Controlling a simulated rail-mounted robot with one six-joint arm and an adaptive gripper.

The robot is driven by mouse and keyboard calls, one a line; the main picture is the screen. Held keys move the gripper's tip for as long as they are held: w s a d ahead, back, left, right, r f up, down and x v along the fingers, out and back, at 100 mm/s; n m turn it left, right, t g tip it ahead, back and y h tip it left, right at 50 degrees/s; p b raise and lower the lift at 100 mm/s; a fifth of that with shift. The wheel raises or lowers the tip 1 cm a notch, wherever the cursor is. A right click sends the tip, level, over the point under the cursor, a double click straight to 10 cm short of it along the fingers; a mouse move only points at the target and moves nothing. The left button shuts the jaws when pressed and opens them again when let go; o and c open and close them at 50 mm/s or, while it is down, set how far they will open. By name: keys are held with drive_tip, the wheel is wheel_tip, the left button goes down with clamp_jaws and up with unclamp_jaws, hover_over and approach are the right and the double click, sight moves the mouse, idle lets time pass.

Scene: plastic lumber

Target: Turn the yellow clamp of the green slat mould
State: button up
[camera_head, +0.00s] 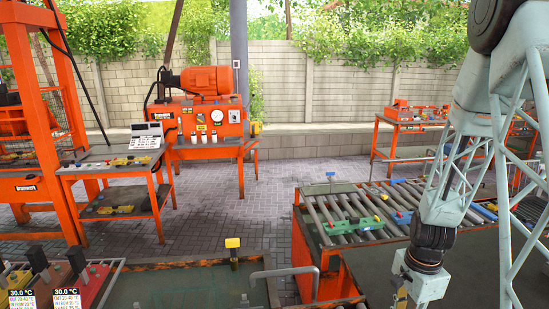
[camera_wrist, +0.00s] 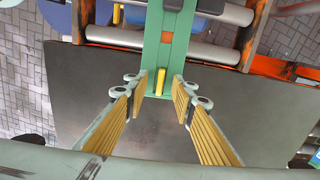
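In the wrist view a green slat mould (camera_wrist: 179,42) reaches from metal rollers over a dark flat surface. A short upright yellow clamp (camera_wrist: 160,82) stands at its near end. My gripper (camera_wrist: 162,98) is open, its two ridged yellow finger pads apart. In the picture the clamp lies between the fingertips, with a gap on each side; I cannot tell the height difference. In the head view my gripper (camera_head: 402,297) hangs at the lower right, its fingers mostly cut off or hidden. A green mould (camera_head: 350,226) lies on the rollers there; I cannot tell if it is the same one.
The roller conveyor (camera_head: 335,200) has an orange frame and carries several small coloured pieces. A bent grey handle (camera_head: 284,273) and a yellow-topped post (camera_head: 232,243) stand left of it. Orange benches (camera_head: 115,170) with equipment are farther left. Paved floor between is clear.

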drive_tip(key=shift+r, duration=0.15)
drive_tip(key=shift+r+p, duration=1.8)
drive_tip(key=shift+r, duration=1.6)
